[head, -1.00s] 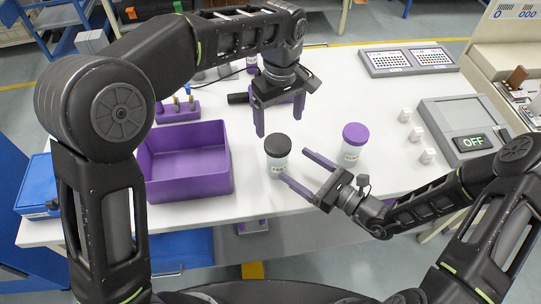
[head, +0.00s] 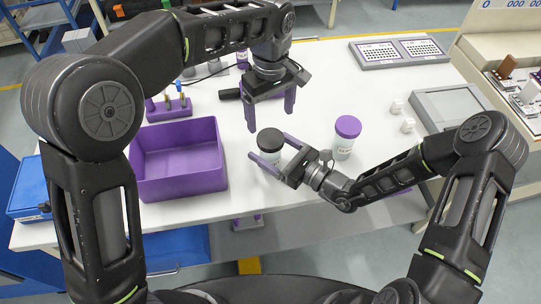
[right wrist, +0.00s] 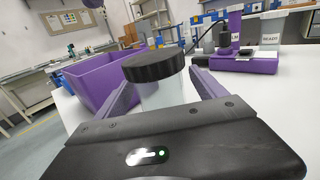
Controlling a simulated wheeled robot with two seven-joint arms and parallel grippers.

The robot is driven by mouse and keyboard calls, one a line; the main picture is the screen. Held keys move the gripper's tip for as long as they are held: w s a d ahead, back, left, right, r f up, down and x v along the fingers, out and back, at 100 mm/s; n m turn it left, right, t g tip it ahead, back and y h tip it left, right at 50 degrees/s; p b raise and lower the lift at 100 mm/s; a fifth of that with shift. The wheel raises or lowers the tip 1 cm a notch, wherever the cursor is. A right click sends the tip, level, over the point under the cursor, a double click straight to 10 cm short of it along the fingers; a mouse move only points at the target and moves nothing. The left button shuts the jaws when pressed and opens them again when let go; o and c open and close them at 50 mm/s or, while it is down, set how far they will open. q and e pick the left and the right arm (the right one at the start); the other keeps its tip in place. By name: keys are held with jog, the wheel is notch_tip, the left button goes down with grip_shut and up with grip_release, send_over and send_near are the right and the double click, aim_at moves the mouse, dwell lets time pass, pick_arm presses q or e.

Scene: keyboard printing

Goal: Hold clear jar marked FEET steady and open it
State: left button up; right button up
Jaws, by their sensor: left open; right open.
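A clear jar with a black lid (head: 270,137) stands upright on the white table, right of the purple bin; it also shows in the right wrist view (right wrist: 155,70). Its label is too hidden to read. A second clear jar with a purple lid (head: 347,128) stands to its right; its label is too small to read. My right gripper (head: 268,150) is open, with its fingers on either side of the black-lidded jar's body, below the lid. My left gripper (head: 270,122) is open and points down, above and behind the black-lidded jar, holding nothing.
A purple open bin (head: 180,192) stands left of the jars. A purple rack (head: 168,108) is behind it. Small white blocks (head: 407,125) and a grey device (head: 455,108) lie to the right. The table's front edge is close.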

grip_shut()
dwell(0.9)
